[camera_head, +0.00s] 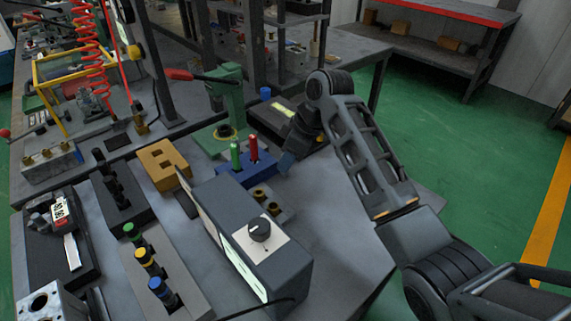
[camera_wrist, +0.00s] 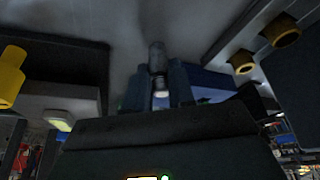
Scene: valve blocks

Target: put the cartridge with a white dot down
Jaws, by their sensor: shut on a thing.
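My gripper (camera_wrist: 163,88) is shut on a grey cylindrical cartridge (camera_wrist: 156,58), which stands out beyond the fingers in the wrist view. A pale spot shows on it between the fingers; I cannot tell whether this is the white dot. In the head view my gripper (camera_head: 287,163) is low over the bench, just right of a blue block (camera_head: 233,177). The held cartridge cannot be made out there.
A grey block with brass fittings (camera_head: 259,195) lies in front of the blue block. A dark box with a knob (camera_head: 260,230) stands nearer. A green press (camera_head: 228,105) is behind. A yellow block (camera_head: 163,165) and a rack of capped cartridges (camera_head: 185,290) are left.

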